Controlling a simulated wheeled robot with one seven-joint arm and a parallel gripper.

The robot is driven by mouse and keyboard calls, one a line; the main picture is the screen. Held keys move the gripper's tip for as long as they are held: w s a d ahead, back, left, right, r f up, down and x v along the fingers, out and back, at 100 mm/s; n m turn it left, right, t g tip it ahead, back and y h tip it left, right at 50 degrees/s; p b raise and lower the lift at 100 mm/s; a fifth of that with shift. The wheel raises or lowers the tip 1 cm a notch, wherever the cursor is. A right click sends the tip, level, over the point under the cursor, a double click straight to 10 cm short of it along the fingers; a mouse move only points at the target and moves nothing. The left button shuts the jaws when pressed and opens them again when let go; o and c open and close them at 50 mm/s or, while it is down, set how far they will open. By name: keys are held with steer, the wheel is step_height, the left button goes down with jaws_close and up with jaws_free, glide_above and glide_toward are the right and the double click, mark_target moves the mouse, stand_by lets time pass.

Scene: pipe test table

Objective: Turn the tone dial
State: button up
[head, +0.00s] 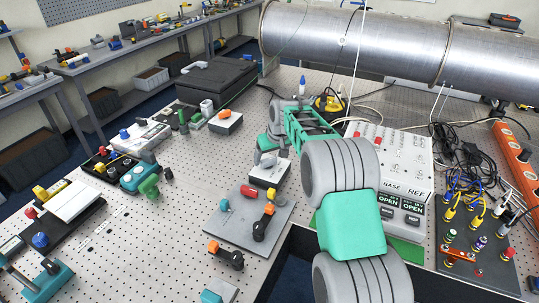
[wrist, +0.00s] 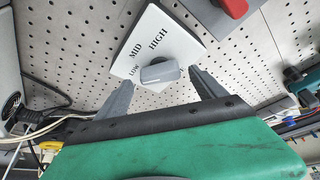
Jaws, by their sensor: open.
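The tone dial is a grey knob (wrist: 160,72) on a white plate (wrist: 150,42) lettered LOW, MID and HIGH in the wrist view. My gripper (wrist: 160,79) is open, with one dark finger on each side of the knob. A gap shows between each finger and the knob, and the knob is not held. In the head view the white-topped dial box (head: 268,175) sits on the perforated table, just below my gripper (head: 270,156). My gripper and arm hide the knob there.
A grey board (head: 225,221) with red, orange and black fittings lies in front of the dial box. A white panel with OPEN displays (head: 405,165) stands right of my arm. A large metal pipe (head: 385,45) runs behind. Bare table (head: 180,225) lies to the left.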

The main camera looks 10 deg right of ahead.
steer(key=shift+w+f, duration=0.25)
steer(key=shift+f, duration=0.3)
steer(key=shift+c, duration=0.6)
steer(key=c, duration=1.2)
steer(key=shift+c, duration=0.2)
